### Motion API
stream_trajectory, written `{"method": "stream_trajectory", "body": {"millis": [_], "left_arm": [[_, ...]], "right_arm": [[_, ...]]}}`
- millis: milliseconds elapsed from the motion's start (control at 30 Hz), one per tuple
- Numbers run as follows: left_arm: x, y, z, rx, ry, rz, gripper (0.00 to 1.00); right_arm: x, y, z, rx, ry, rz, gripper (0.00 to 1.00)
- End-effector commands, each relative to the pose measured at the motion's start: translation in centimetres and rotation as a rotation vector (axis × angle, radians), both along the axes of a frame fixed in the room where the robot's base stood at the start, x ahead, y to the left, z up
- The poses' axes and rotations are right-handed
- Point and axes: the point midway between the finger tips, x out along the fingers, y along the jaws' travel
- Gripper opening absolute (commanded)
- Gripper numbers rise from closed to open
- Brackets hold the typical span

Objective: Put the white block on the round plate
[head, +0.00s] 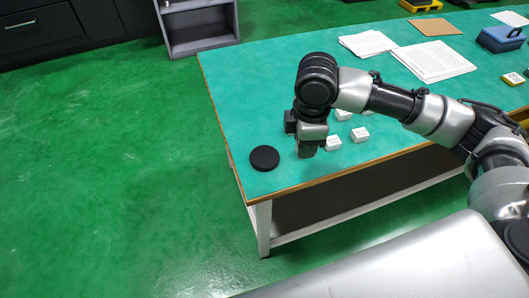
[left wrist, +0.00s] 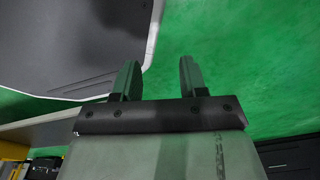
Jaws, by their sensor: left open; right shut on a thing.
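The round plate (head: 264,158) is a flat black disc near the left front corner of the green table. My right gripper (head: 307,150) points down just right of the plate, low over the table. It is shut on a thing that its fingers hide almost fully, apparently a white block. Other white blocks stand close by: one right beside the gripper (head: 333,143), one farther right (head: 360,135) and one behind, partly hidden by my arm (head: 343,115). My left gripper (left wrist: 159,78) shows in the left wrist view, open and empty, away from the table objects.
The green table (head: 240,95) has free room behind the plate. Papers (head: 440,60), a brown sheet (head: 436,24) and a blue box (head: 502,38) lie farther back. A grey shelf unit (head: 200,25) stands beyond the table's far left corner. The floor at left is clear.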

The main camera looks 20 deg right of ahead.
Motion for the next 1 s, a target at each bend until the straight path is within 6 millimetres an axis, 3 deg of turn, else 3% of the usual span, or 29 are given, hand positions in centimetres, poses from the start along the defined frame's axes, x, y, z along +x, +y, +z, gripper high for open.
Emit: {"method": "stream_trajectory", "body": {"millis": [167,400,667,1000], "left_arm": [[0.6,-0.2,1.2,-0.003,-0.009,0.001,0.43],[-1.8,-0.1,1.8,0.000,0.029,0.001,0.43],[-1.8,0.0,1.9,0.002,0.029,0.001,0.43],[-0.8,0.1,2.1,0.002,0.015,0.000,0.43]], "right_arm": [[0.2,-0.8,0.2,0.000,-0.002,0.458,0.06],[0.4,-1.6,0.1,-0.002,-0.004,0.910,0.06],[1.3,-0.9,-0.7,0.001,-0.005,1.061,0.06],[6.5,4.4,-5.1,0.000,-0.005,1.060,0.06]]}}
